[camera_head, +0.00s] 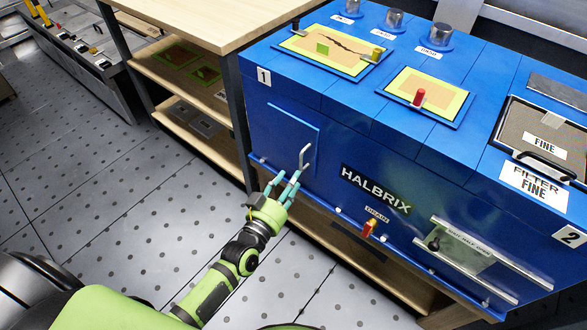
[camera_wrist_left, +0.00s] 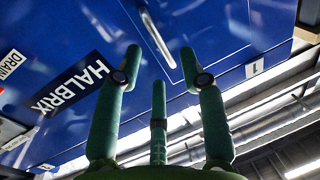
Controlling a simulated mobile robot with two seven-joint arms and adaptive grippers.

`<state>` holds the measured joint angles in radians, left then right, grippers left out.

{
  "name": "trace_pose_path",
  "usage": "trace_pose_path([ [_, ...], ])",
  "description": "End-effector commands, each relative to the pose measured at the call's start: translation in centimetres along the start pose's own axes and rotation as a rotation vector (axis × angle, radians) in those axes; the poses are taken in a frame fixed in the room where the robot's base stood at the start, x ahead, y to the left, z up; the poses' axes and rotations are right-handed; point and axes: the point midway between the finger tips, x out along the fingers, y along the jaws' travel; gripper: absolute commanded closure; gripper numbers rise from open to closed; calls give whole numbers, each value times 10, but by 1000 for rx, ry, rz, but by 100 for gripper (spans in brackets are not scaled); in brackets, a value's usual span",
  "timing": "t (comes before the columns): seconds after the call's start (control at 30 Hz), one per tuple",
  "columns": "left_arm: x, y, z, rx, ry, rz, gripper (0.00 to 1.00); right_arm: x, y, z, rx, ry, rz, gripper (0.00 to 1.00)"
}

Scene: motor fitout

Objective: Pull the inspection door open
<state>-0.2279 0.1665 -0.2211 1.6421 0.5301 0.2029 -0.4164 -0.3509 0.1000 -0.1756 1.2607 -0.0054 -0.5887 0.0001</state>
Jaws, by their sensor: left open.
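The inspection door (camera_head: 285,133) is a blue panel on the front of the blue HALBRIX machine, left of the nameplate. It looks flush with the front. Its silver bar handle (camera_head: 304,158) stands near the door's right edge. My left gripper (camera_head: 287,182) has its three green fingers spread and empty, just below and left of the handle, seemingly apart from it. In the left wrist view the handle (camera_wrist_left: 158,38) lies ahead, between the directions of the two outer fingertips of the gripper (camera_wrist_left: 160,60). My right gripper does not show.
The HALBRIX plate (camera_head: 375,190), a red and yellow drain valve (camera_head: 369,229) and a sight glass panel (camera_head: 465,243) sit right of the door. A wooden shelf unit (camera_head: 190,90) stands close on the left. The dotted floor (camera_head: 110,190) in front is clear.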

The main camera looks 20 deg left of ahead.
Motion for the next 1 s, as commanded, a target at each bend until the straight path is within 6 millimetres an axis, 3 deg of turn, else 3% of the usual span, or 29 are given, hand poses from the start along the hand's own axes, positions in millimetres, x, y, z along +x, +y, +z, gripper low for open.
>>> trace_pose_path([
  [0.43, 60, 0, -2, -1, 4, 0, 59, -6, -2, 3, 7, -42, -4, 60],
  [0.83, 69, 0, -2, -1, 2, 1, 59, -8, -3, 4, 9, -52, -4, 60],
  [0.93, 69, 0, -2, -1, 2, 1, 99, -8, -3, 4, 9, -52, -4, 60],
  [1.0, 69, 0, -2, -1, 2, 1, 100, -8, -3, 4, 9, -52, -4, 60],
])
